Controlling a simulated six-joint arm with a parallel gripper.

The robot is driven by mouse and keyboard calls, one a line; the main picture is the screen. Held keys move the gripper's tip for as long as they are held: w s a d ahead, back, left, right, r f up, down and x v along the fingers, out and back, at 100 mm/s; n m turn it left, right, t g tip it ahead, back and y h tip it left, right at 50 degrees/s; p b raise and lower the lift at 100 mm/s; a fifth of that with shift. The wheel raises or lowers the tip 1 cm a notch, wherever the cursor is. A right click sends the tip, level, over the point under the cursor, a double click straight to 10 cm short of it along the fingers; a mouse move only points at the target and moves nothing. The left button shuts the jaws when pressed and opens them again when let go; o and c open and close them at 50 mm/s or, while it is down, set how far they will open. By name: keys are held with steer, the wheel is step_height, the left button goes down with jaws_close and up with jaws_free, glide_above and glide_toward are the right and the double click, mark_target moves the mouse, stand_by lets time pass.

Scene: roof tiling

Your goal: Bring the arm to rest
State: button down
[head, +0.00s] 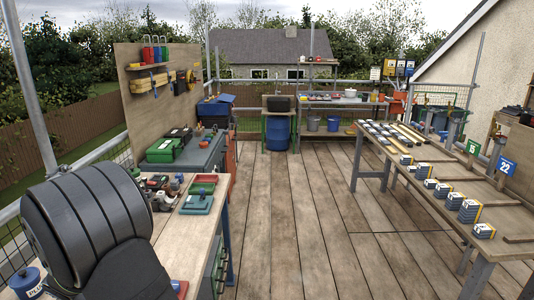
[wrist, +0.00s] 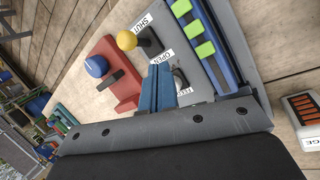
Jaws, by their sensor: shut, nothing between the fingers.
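My gripper (wrist: 157,88) shows in the wrist view as blue fingers closed together, with nothing between them. The fingers point over a grey panel (wrist: 200,95) with labels reading SHUT and OPEN. A red block (wrist: 122,88) with a blue knob (wrist: 96,66) and a dark handle lies left of the fingers. I cannot tell whether the fingertips touch the panel. I cannot make out the gripper in the head view.
In the wrist view, a blue rail with green blocks (wrist: 205,49) runs along the panel, and a grey box with orange stripes (wrist: 303,110) is at right. In the head view, a bench with green cases (head: 165,151) stands left, a long table with tile stacks (head: 469,210) right; the deck (head: 300,215) between is clear.

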steer(key=s+d+r+y, duration=0.35)
steer(key=d+r, duration=0.45)
steer(key=r, duration=0.3)
steer(key=shift+h, duration=0.95)
steer(key=shift+w+a+f, duration=0.55)
steer(key=shift+a+f, duration=0.55)
steer(key=shift+f, duration=0.55)
steer(key=shift+w+a+f, duration=0.6)
steer(key=shift+a+f, duration=0.45)
steer(key=shift+f, duration=0.55)
steer(key=shift+w+a+f, duration=0.55)
steer(key=shift+a+f, duration=0.55)
steer(key=shift+f, duration=0.55)
steer(key=shift+a+f+h, duration=0.7)
steer(key=shift+a+h, duration=0.3)
steer(key=shift+a, duration=0.05)
steer(key=w+a+r+m+g, duration=0.1)
steer(key=a+r+m, duration=0.3)
steer(key=r+m, duration=0.7)
step_height(320, 180, up, 4)
steer(key=shift+w+r+g, duration=0.1)
steer(key=shift+w+g, duration=0.1)
steer(key=shift+g, duration=0.5)
steer(key=shift+a, duration=0.1)
